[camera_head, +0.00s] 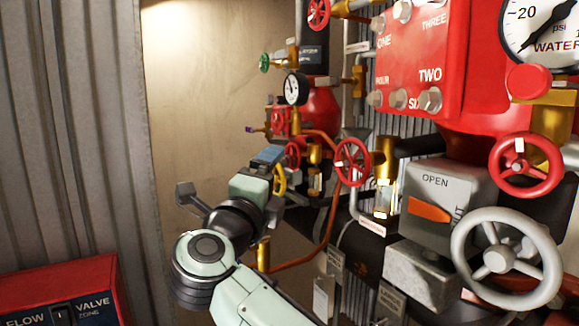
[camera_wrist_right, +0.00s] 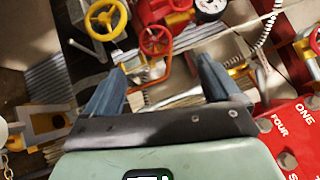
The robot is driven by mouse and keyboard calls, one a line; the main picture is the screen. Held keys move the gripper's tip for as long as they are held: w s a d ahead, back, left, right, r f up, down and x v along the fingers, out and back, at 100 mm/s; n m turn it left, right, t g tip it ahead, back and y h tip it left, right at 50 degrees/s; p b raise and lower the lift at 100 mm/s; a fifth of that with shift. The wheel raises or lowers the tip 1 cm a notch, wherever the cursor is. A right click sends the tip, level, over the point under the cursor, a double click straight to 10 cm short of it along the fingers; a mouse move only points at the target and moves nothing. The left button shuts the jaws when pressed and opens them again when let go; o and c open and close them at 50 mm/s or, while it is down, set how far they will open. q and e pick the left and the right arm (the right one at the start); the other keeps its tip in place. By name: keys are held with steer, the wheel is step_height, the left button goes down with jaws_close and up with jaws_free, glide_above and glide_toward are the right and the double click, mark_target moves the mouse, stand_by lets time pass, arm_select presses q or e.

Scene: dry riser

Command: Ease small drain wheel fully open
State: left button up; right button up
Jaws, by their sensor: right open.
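Several small wheels show, and I cannot tell for sure which is the drain wheel. A small red wheel (camera_head: 352,162) stands on a brass valve right of my right gripper (camera_head: 268,155). A yellow wheel (camera_head: 280,180) is just beside the gripper, partly hidden by it. Another red wheel (camera_head: 292,155) is beyond the fingers. In the right wrist view, a red wheel (camera_wrist_right: 156,41) lies ahead between the open, empty fingers of the right gripper (camera_wrist_right: 160,68). The yellow wheel (camera_wrist_right: 106,19) is up and left of it. No finger visibly touches a wheel. My left gripper is out of view.
A large grey handwheel (camera_head: 507,258) and an OPEN indicator box (camera_head: 448,195) stand at the right. A red valve body (camera_head: 425,55) and a water gauge (camera_head: 540,28) are above. A copper pipe (camera_head: 330,225) curves near my arm. A red box (camera_head: 65,290) is lower left.

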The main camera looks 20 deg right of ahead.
mark_target(292, 157)
steer(key=shift+m+h, duration=0.4)
steer(key=shift+m, duration=0.1)
steer(key=p+x, duration=0.1)
steer(key=x, duration=0.3)
steer(key=f+p+x, duration=0.1)
steer(key=p+x, duration=0.1)
steer(key=x, duration=0.2)
steer(key=p+x, duration=0.1)
steer(key=x, duration=0.3)
steer(key=shift+w+d+f+p, duration=0.15)
steer(key=shift+w+d+p, duration=0.15)
steer(key=shift+w, duration=0.1)
steer(key=shift+w+d, duration=0.45)
steer(key=shift+w, duration=0.05)
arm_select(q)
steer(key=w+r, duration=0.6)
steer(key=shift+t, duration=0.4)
arm_select(e)
steer(key=shift+s, duration=0.1)
steer(key=shift+c, duration=1)
steer(key=c, duration=0.8)
